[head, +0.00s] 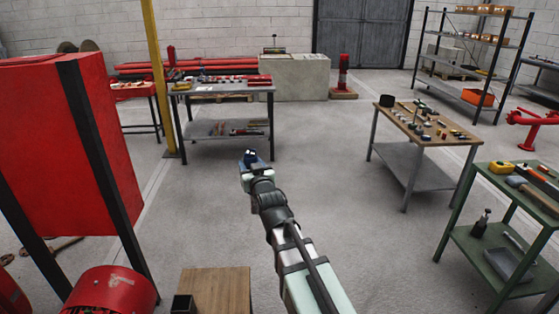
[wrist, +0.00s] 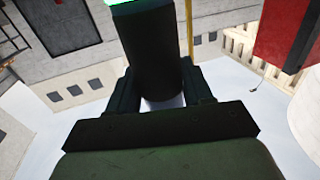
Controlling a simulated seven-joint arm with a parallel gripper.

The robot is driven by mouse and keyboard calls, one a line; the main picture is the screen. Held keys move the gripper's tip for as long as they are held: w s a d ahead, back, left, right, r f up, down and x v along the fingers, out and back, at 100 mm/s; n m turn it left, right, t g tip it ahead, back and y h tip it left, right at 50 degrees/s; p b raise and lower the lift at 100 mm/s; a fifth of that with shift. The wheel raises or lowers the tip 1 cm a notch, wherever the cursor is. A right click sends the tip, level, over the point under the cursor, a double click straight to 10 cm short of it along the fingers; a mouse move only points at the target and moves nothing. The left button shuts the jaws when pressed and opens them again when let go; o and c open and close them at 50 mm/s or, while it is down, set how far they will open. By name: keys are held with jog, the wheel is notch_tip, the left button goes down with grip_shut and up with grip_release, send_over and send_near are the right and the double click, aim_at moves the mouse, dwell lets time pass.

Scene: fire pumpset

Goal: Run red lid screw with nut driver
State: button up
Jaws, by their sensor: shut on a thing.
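My gripper (head: 250,158) is held out in mid-air over the open floor in the head view. In the wrist view my gripper (wrist: 161,85) is shut on a thick, dark, cylindrical tool (wrist: 152,50) with a bright green band at the picture's top edge. It is probably the nut driver; its working tip is out of view. A round red housing (head: 112,288) with a dark-edged open face sits at the lower left in the head view. I cannot tell whether it carries the red lid, and no screw is clear. My gripper is well apart from it.
A tall red cabinet (head: 70,150) on dark legs stands at left, near a yellow post (head: 158,80). A grey table (head: 222,90), a wooden-topped table (head: 428,125) and a green bench (head: 515,195) surround clear floor.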

jog(key=s+a+f+n+g+y, duration=0.15)
jog(key=s+a, duration=0.25)
jog(key=a, duration=0.7)
jog(key=s+a+f+n+g+y, duration=0.1)
jog(key=s+a+f+n+y, duration=0.3)
jog(key=a, duration=0.6)
jog(key=s+a+m+g+y, duration=0.1)
jog(key=s+a, duration=0.4)
jog(key=a, duration=0.6)
jog(key=s+a+f+n+g+y, duration=0.2)
jog(key=s+a+g, duration=0.1)
jog(key=s+a, duration=0.6)
jog(key=s+a+f+n+g+y, duration=0.3)
jog(key=s+a, duration=0.7)
jog(key=a, duration=0.6)
jog(key=shift+a+f+n, duration=0.2)
jog(key=shift+a+n, duration=0.05)
jog(key=shift+n, duration=0.1)
jog(key=shift+g, duration=0.25)
jog(key=shift+s, duration=0.1)
